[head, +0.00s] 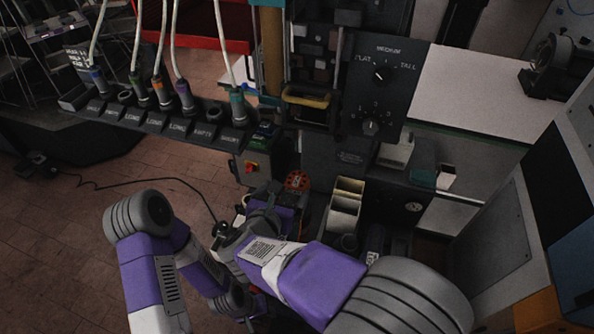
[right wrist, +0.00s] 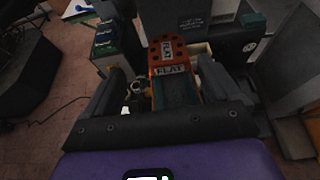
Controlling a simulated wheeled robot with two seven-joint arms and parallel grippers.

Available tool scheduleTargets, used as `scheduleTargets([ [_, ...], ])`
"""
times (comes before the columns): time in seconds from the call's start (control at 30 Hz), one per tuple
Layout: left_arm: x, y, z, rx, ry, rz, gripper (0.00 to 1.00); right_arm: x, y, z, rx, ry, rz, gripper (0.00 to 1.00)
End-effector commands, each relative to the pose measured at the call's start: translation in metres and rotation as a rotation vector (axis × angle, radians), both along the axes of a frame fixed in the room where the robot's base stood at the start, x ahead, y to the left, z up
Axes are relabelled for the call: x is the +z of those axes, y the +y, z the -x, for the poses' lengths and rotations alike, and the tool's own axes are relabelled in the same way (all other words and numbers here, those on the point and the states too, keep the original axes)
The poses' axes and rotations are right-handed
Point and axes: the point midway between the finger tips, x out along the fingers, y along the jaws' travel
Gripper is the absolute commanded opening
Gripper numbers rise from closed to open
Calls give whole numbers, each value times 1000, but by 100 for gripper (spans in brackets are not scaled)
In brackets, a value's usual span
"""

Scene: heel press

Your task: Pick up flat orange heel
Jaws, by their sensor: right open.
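The flat orange heel (right wrist: 168,52) stands upright ahead of my right gripper in the right wrist view, with a row of dark holes along its curved top and white FLAT labels. In the head view its round orange top (head: 297,181) shows just beyond my right gripper (head: 275,202). In the right wrist view my right gripper (right wrist: 160,88) is open, with one dark finger on each side of the heel's lower part. I cannot tell whether either finger touches it. My left gripper (head: 238,301) is low in the head view, partly hidden by my right arm; its jaws are unclear.
A labelled rack (head: 165,122) with corded plugs stands at the upper left. A control panel (head: 383,92) with two dials is at the back. A light bin (head: 344,205) stands right of the heel. A box with a red button (head: 250,168) is left of it. A cable crosses the floor.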

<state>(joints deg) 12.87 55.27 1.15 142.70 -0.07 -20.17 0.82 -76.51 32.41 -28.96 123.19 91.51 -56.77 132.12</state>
Motion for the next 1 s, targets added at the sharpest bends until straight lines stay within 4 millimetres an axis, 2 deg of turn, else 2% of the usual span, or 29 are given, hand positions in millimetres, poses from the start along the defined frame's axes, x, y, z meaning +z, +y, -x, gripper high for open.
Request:
scheduleTargets([
  [0.4, 6, 0, 0, 0, 0, 0, 39, -17, -25, -48, -3, 0, 4, 90],
  [0.73, 6, 0, 0, 0, 0, 0, 39, -20, -27, -55, -1, 1, 1, 90],
  [1.0, 6, 0, 0, 0, 0, 0, 39, -20, -27, -54, -1, 1, 1, 49],
])
